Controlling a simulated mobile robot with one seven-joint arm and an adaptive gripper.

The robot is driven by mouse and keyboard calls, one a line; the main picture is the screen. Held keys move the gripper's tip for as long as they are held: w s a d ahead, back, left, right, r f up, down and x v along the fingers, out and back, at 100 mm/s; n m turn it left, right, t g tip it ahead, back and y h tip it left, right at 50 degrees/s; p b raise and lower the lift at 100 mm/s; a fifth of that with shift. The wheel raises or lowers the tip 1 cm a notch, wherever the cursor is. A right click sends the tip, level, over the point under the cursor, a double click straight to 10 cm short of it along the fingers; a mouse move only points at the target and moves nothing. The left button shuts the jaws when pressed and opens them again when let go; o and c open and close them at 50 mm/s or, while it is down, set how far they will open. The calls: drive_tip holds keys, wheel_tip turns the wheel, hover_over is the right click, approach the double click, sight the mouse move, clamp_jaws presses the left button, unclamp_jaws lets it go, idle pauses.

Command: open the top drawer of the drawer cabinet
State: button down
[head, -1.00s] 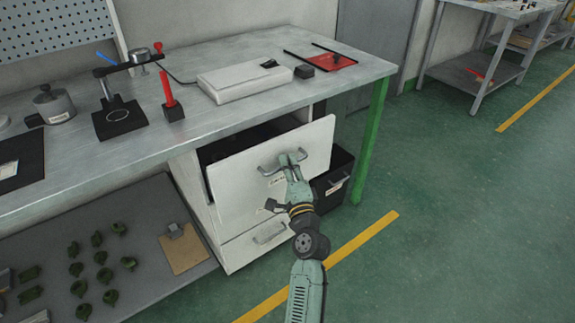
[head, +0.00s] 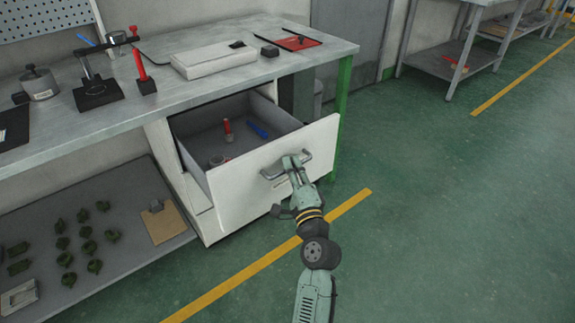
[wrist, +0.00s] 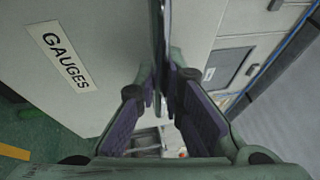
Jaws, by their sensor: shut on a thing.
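The white drawer cabinet (head: 192,205) stands under the workbench. Its top drawer (head: 240,182) is pulled well out, and its grey inside shows a red item (head: 228,130), a blue item (head: 257,130) and a small grey round item (head: 217,161). My gripper (head: 296,164) is at the bar handle (head: 272,175) on the drawer front, shut on it. In the wrist view the two purple-padded fingers (wrist: 178,105) close around the thin handle bar (wrist: 161,40). A label reading "GAUGES" (wrist: 62,55) shows on the drawer front there.
The workbench (head: 130,110) above carries a white box (head: 214,58), a red mat (head: 299,43) and a stand (head: 98,92). A lower shelf (head: 115,215) at left holds several green parts and a clipboard (head: 167,222). The green floor (head: 430,220) at right is clear.

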drive_tip(key=shift+s+d, duration=0.7)
drive_tip(key=shift+s, duration=0.35)
drive_tip(key=c, duration=1.7)
unclamp_jaws()
